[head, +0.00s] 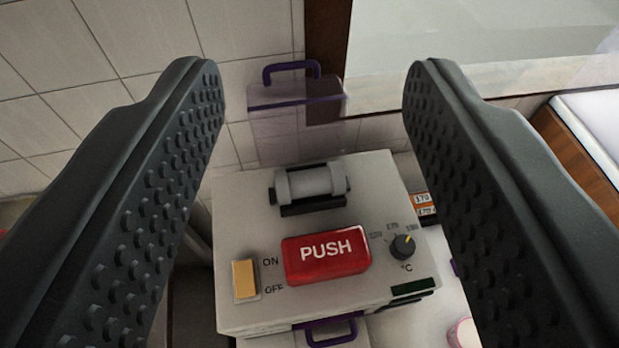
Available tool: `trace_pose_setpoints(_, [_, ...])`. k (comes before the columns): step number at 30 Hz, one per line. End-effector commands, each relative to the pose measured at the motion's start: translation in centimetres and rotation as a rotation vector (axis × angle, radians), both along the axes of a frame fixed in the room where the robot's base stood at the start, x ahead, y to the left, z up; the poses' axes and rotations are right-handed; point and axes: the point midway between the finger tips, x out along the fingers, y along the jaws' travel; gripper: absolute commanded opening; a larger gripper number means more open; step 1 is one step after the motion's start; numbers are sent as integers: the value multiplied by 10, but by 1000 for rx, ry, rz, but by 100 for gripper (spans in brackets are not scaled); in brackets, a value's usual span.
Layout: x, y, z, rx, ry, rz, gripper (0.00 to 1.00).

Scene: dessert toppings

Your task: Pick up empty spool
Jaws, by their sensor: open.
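The empty spool (311,183), a pale grey cylinder, lies on its side in a dark holder (312,207) on top of a white machine (235,215). My gripper (312,80) is open and empty. Its two dark, studded fingers stand wide apart, one on each side of the picture, with the spool and machine showing between them. Neither finger touches the spool. How far the fingertips are from it is hard to tell.
The machine's top has a red PUSH button (326,255), an ON/OFF switch (245,279) and a temperature dial (403,246). A clear lid (296,120) with a purple handle (291,70) stands raised behind the spool. A tiled wall (130,40) is at the back.

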Motion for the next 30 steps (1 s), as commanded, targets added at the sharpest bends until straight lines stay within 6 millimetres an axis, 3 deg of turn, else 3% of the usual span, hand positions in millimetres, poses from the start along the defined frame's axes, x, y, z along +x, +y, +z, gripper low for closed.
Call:
trace_pose_setpoints(1, [1,0,0,3,3,-1,61])
trace_pose_setpoints(2, [2,0,1,6,6,-1,69])
trace_pose_setpoints(5, [12,0,0,33,33,-7,69])
trace_pose_setpoints(10, [47,-12,-7,141,144,-39,69])
trace_pose_setpoints(21, [128,-12,-51,420,455,-197,69])
trace_pose_setpoints(30, [175,-14,-95,614,682,-396,69])
